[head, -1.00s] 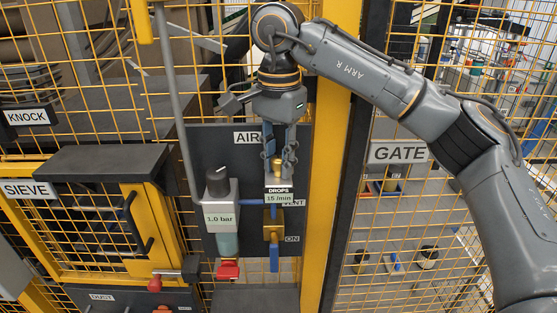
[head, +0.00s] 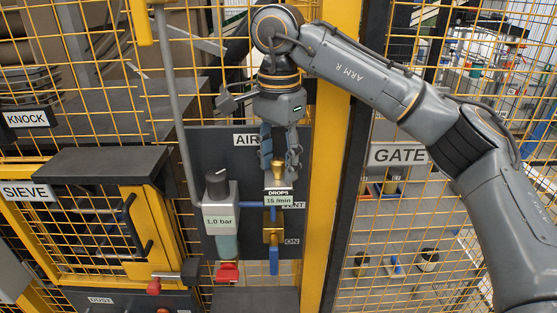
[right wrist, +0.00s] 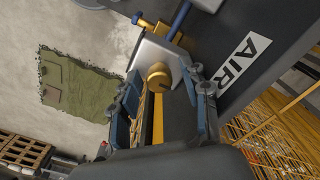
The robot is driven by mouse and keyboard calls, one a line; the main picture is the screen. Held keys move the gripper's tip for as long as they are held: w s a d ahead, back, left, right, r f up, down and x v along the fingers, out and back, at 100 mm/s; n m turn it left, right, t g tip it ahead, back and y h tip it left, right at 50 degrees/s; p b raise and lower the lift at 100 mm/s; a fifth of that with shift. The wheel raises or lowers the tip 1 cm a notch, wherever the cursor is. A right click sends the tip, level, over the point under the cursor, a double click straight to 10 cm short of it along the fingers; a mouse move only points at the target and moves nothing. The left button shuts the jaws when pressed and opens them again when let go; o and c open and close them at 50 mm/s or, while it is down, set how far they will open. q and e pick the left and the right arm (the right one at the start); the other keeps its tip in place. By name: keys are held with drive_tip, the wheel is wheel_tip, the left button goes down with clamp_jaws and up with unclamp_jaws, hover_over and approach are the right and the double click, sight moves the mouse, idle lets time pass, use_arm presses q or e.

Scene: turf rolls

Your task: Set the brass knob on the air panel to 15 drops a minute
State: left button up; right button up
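The brass knob (head: 277,172) stands on top of the drops unit on the dark air panel (head: 215,150). The display (head: 279,201) under the knob reads 15 /min. My right gripper (head: 279,160) points down over the knob, with its fingers apart on either side of it. In the right wrist view the round brass knob (right wrist: 158,76) lies between the two fingertips, with gaps visible at both sides. My right gripper (right wrist: 163,88) is open there and holds nothing. My left gripper is not in view.
Left of the drops unit is a regulator (head: 219,210) with a black knob, reading 1.0 bar. A yellow post (head: 327,150) stands close on the right. A grey pipe (head: 176,110) runs down on the left.

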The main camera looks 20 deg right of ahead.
sight(277, 160)
drive_tip(key=n+p, duration=0.1)
drive_tip(key=n, duration=0.5)
drive_tip(key=shift+r, duration=0.1)
drive_tip(key=n+p, duration=0.2)
drive_tip(key=n, duration=0.4)
wheel_tip(277, 160, up, 7)
drive_tip(key=shift+a+f+b, duration=0.1)
drive_tip(key=shift+f+b, duration=0.1)
drive_tip(key=shift+b, duration=0.65)
wheel_tip(277, 160, up, 7)
drive_tip(key=p, duration=0.1)
